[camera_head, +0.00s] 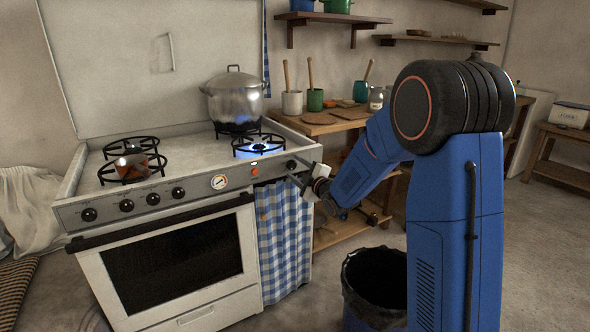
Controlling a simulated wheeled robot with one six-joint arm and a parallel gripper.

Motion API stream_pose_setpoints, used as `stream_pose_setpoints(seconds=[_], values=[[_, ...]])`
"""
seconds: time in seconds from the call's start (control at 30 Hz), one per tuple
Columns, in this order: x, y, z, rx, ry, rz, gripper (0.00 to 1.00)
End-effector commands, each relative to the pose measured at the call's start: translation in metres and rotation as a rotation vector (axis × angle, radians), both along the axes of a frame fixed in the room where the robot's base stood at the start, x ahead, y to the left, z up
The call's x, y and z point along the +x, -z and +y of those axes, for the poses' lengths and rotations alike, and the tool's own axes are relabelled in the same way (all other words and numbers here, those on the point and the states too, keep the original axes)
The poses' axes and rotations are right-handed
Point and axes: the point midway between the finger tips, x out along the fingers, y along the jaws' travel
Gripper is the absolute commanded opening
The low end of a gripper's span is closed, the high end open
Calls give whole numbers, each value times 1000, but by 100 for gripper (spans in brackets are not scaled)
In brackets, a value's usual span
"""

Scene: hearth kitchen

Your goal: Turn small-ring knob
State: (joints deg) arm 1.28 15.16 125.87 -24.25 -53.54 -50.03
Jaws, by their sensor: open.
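The white stove (160,265) has a grey front panel with several black knobs. One knob (291,165) sits alone at the panel's right end, and others, such as this left-end knob (89,214), sit to the left of the round gauge (220,182). I see no label that names the small-ring knob. My gripper (298,172) is open at the right-end knob, with its fingers close around or just in front of it; contact cannot be told. The front right burner (258,147) burns with a blue flame.
A lidded metal pot (235,97) stands on the back right burner. A copper-coloured vessel (131,163) sits at the left burners. A checked cloth (283,235) hangs below the panel. A dark bin (375,285) stands on the floor beside my arm. A wooden table (335,127) holds jars.

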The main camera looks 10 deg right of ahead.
Motion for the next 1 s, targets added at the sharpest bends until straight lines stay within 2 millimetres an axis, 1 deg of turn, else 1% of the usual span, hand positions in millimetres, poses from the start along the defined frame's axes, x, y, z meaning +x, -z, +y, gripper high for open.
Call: stream_pose_setpoints(seconds=[0.5,0.7,0.83,1.0], values=[[-95,-1,-32,-1,3,-1,49],[-129,0,-43,0,2,1,49],[-144,0,-47,0,0,0,49],[-154,0,-50,0,1,0,49]])
